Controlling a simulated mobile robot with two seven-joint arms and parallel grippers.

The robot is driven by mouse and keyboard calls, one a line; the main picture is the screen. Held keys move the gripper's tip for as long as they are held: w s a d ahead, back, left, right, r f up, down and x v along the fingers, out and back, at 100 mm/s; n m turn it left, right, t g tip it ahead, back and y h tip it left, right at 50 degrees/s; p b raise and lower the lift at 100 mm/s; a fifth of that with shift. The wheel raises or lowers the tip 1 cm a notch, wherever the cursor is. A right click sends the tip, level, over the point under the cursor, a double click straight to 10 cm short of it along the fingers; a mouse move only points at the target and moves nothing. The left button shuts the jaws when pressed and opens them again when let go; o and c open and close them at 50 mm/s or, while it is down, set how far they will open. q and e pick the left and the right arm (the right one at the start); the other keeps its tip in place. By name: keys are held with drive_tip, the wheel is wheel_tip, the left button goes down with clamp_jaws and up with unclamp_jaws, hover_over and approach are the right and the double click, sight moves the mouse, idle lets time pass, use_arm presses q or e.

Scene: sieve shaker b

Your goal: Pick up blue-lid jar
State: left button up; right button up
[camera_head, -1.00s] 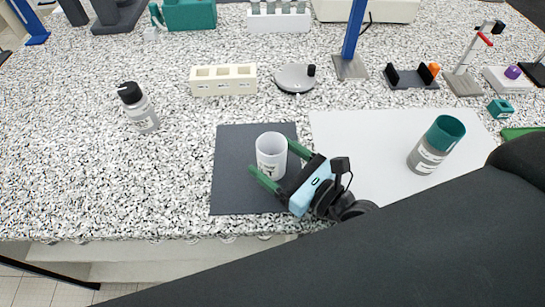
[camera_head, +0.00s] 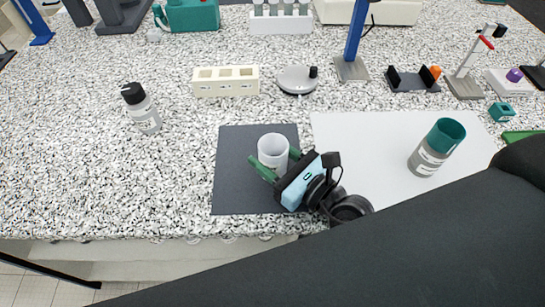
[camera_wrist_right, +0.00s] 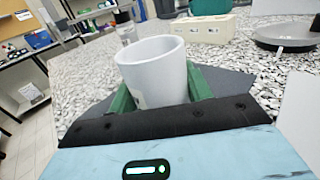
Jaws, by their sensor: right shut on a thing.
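My right gripper is shut on a white cup (camera_head: 272,147), with one green finger on each side. The cup is upright over the dark mat; I cannot tell whether it touches the mat. The cup (camera_wrist_right: 155,72) fills the space between the fingers in the right wrist view and looks empty near its rim. My left gripper is not in view.
A black-capped bottle (camera_head: 142,108) stands at the left. A cream block with openings (camera_head: 225,81) and a round grey device (camera_head: 297,79) stand behind the dark mat (camera_head: 235,200). The white sheet (camera_head: 365,140) is mostly clear. The counter's front edge is close.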

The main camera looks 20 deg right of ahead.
sight(284, 155)
drive_tip(key=shift+r, duration=0.55)
drive_tip(key=r, duration=0.2)
drive_tip(key=p, duration=0.1)
drive_tip(key=shift+s+r, duration=0.25)
drive_tip(key=shift+r, duration=0.15)
drive_tip(key=s, duration=0.5)
drive_tip(key=s+d, duration=0.1)
drive_tip(key=s, duration=0.1)
drive_tip(key=shift+s+b, duration=0.15)
drive_tip(key=shift+b, duration=0.25)
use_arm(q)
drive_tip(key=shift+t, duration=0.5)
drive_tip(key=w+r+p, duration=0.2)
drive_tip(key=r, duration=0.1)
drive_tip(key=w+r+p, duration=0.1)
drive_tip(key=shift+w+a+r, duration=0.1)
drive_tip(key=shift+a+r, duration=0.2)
use_arm(e)
drive_tip(key=s+r, duration=0.1)
drive_tip(key=s, duration=0.7)
drive_tip(key=shift+d, duration=0.45)
drive_tip(key=shift+s, duration=0.1)
